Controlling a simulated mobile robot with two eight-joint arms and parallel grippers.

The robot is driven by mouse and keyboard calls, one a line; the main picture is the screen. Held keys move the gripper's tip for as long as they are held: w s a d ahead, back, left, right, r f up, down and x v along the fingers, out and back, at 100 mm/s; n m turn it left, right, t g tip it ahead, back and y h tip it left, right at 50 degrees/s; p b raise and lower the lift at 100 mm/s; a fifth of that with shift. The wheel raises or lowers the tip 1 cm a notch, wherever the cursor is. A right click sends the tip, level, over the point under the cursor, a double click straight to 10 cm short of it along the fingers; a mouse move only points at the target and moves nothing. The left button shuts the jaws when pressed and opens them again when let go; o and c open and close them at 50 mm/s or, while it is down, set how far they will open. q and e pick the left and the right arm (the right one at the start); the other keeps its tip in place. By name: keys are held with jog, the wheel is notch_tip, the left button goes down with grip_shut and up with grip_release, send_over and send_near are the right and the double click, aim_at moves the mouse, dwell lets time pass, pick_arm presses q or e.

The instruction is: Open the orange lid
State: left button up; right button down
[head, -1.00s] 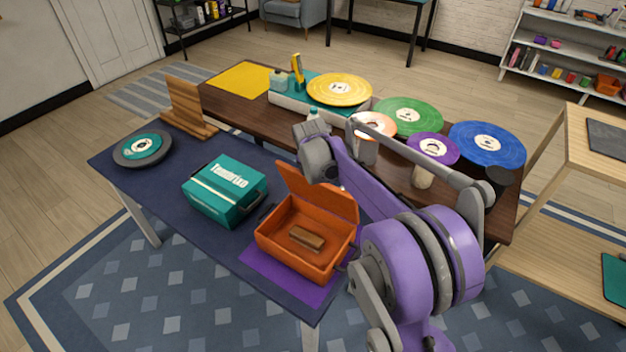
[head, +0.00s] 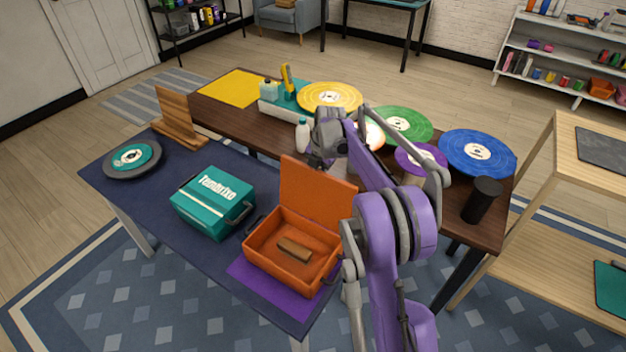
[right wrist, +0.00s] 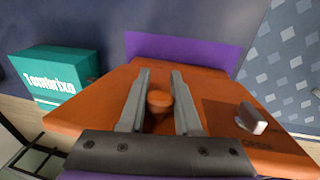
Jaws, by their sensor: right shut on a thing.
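The orange box (head: 262,262) stands on a purple mat (head: 250,281) on the dark blue table, with a brown block (head: 294,250) inside. Its orange lid (head: 312,190) stands raised, roughly upright, at the back of the box. My right gripper (head: 317,161) is behind the lid's top edge. In the right wrist view the lid (right wrist: 95,100) fills the middle, and my right gripper's fingers (right wrist: 160,78) are on both sides of a small orange knob (right wrist: 159,101) on it. The fingers are shut on this knob. My left gripper is not in view.
A teal box (head: 213,208) stands left of the orange box. A wooden stand (head: 178,122) and a dark disc (head: 133,158) are farther left. Coloured discs, a white bottle (head: 303,136) and a black cylinder (head: 482,200) are on the brown table behind.

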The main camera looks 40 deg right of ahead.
jog(key=shift+f, duration=0.15)
jog(key=c, duration=0.6)
grip_release()
jog(key=shift+d, duration=0.1)
notch_tip(320, 180, up, 11)
jog(key=s+d, duration=0.1)
jog(key=shift+s+p, duration=0.2)
jog(key=shift+p, duration=0.1)
jog(key=shift+d+f, duration=0.15)
